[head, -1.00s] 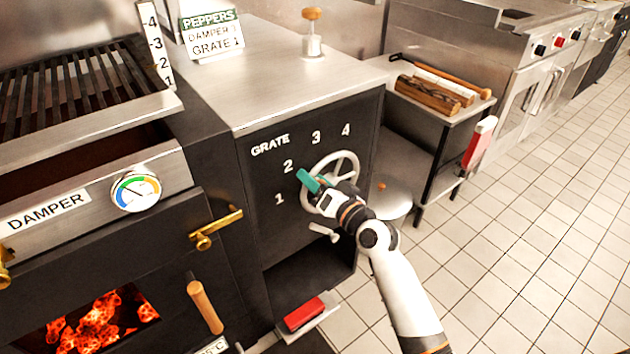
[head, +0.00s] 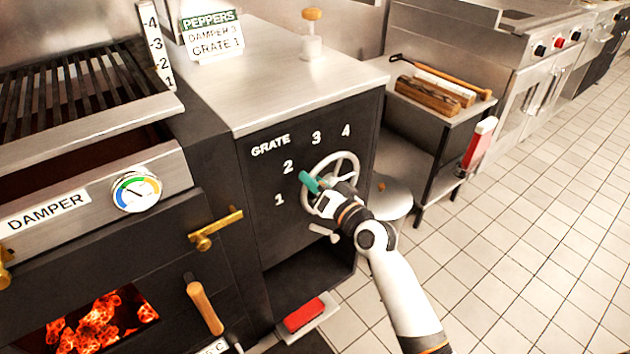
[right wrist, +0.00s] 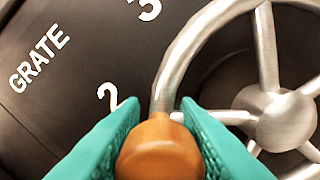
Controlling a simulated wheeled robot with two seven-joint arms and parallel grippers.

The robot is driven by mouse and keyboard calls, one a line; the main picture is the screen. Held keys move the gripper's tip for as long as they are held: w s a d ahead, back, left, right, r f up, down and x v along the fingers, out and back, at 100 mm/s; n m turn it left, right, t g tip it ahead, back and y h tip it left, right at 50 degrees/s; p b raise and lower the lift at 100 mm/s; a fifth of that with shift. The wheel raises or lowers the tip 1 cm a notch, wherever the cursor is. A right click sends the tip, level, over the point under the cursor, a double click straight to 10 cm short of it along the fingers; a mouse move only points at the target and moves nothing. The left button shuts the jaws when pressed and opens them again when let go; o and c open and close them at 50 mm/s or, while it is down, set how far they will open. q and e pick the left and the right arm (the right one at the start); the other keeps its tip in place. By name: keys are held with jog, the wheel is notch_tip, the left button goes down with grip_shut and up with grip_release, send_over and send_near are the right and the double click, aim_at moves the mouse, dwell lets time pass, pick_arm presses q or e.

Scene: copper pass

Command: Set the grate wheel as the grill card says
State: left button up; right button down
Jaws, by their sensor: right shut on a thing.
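The spoked metal grate wheel (head: 347,158) is on the dark cabinet front, among the numbers 1 to 4 and the word GRATE. My right gripper (head: 312,184) is at the wheel's left side, near the number 2. In the right wrist view its teal fingers (right wrist: 160,150) are shut on the wheel's orange-brown knob (right wrist: 160,148), at the rim just below the 2. The grill card (head: 212,35) on the cabinet top reads PEPPERS and GRATE 1; its damper number is hard to read. My left gripper is out of view.
The grill grate (head: 70,95) stands left, beside a 1-to-4 scale (head: 157,50). A damper gauge (head: 136,190), brass handle (head: 214,231) and wooden handle (head: 205,308) are on the oven front. A red block (head: 304,315) lies below the wheel. Tiled floor is clear at right.

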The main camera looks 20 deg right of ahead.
aim_at(306, 201)
jog(key=f+n, duration=0.1)
jog(key=a+f+n, duration=0.1)
jog(key=n, duration=0.1)
jog(key=f+n, duration=0.1)
jog(key=n, duration=0.1)
jog(key=shift+s+a+f, duration=0.1)
jog(key=shift+s+a, duration=0.15)
jog(key=shift+s, duration=0.05)
jog(key=shift+a+f+n, duration=0.1)
jog(key=shift+f+n, duration=0.5)
jog(key=shift+n, duration=0.2)
jog(key=shift+f+n, duration=0.35)
jog(key=shift+n, duration=0.15)
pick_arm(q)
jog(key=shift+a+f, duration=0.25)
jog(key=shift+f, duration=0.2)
pick_arm(e)
jog(key=shift+f, duration=0.1)
jog(key=c, duration=1.1)
grip_release()
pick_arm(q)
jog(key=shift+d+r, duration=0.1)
